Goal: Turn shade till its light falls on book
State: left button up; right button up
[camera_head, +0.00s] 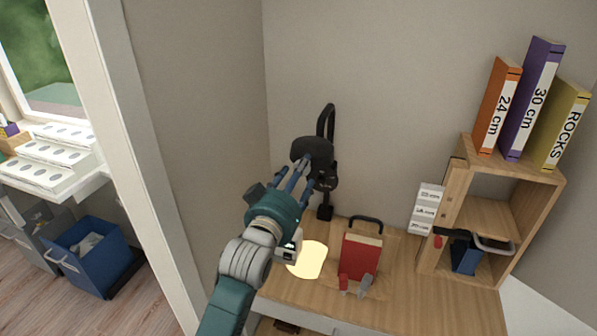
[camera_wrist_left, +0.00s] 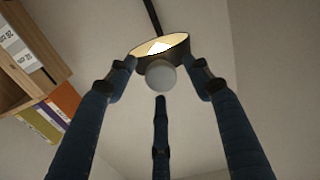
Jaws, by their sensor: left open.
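The black desk lamp has a dark shade (camera_head: 313,150) on a curved neck (camera_head: 328,118) near the wall corner. Its pale yellow light patch (camera_head: 306,260) lies on the desk, left of the red book (camera_head: 360,256), with a narrow gap between them. The book stands upright. My left gripper (camera_head: 305,178) is open just below the shade. In the left wrist view its three fingers (camera_wrist_left: 160,95) spread around a pale round ball (camera_wrist_left: 160,77) below the lit shade (camera_wrist_left: 179,41). I cannot tell whether they touch it. My right gripper is not in view.
Red and grey small items (camera_head: 356,284) stand before the book, and a black loop (camera_head: 366,219) rises behind it. A wooden shelf unit (camera_head: 457,190) with binders on top (camera_head: 530,100) stands at right. White boxes (camera_head: 427,208) lean beside it. The desk's front right (camera_head: 430,300) is clear.

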pick_arm(q)
jog(key=shift+w, duration=0.1)
jog(key=c, duration=1.1)
jog(key=shift+c, duration=0.2)
